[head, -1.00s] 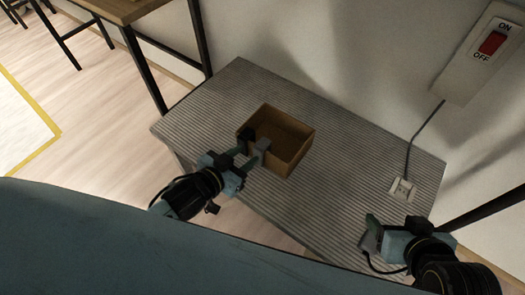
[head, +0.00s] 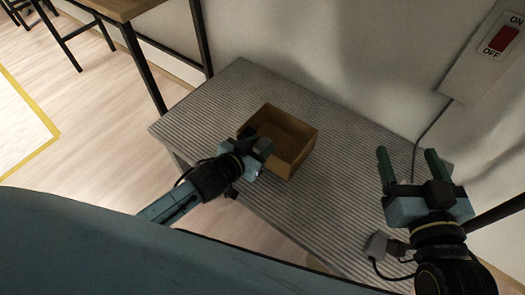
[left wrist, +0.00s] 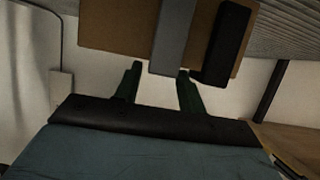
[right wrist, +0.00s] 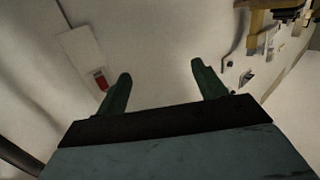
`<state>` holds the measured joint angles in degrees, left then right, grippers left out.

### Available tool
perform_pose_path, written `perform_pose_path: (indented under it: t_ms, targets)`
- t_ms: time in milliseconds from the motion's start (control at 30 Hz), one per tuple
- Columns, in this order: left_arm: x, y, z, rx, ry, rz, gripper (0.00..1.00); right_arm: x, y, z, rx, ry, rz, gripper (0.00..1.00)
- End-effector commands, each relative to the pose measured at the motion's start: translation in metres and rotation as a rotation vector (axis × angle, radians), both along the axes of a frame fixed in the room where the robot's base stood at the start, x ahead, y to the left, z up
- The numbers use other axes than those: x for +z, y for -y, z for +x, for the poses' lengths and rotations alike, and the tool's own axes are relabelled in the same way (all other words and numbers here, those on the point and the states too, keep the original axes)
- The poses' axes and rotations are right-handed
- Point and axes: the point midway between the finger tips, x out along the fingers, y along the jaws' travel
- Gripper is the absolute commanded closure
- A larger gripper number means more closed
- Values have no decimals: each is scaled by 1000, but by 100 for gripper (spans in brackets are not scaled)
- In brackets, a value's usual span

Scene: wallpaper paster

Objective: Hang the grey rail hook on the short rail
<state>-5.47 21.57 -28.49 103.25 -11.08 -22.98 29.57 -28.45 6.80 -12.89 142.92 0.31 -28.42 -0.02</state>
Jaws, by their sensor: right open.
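A grey bar-shaped piece (left wrist: 172,38), which looks like the grey rail hook, shows in the left wrist view beside a black piece (left wrist: 225,42), both in front of the brown box. In the head view my left arm covers both. My left gripper (head: 264,145) is at the near left wall of the box. In the left wrist view its fingers (left wrist: 160,80) are apart; the grey piece's lower end is just beyond them, overlapping the right fingertip. My right gripper (head: 411,158) is open and empty, raised at the right. I cannot pick out the short rail.
The open brown box (head: 290,158) stands on a ribbed grey table (head: 210,105). A wall switch (head: 500,40) with a cord is at the upper right. The right wrist view shows tan fittings (right wrist: 262,20) on the wall. The table's left part is clear.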

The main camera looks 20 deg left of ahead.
Motion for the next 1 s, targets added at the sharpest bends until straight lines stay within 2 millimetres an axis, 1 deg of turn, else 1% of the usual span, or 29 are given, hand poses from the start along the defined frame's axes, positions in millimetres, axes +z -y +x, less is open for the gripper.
perform_pose_path:
  t_ms: [167, 300, 400, 500, 633, 867, 1000]
  targets:
    - [-8, 5, 15, 0, 2, 0, 60, 27, -6, 1, 14, 172, 53, 30]
    - [-12, 9, 25, 0, 2, 0, 60, 50, -9, -3, 22, 308, 95, 30]
    - [-15, 11, 31, 0, 2, -1, 60, 64, -10, -7, 27, 391, 122, 30]
    - [-16, 13, 35, -1, 1, -1, 60, 74, -11, -11, 31, 451, 142, 30]
    - [-17, 14, 38, 0, 0, 0, 60, 80, -11, -14, 32, 487, 153, 30]
    - [-17, 14, 38, 0, 0, 0, 60, 81, -11, -14, 33, 492, 155, 30]
    - [-17, 14, 38, 0, 0, 0, 78, 81, -11, -14, 33, 491, 155, 30]
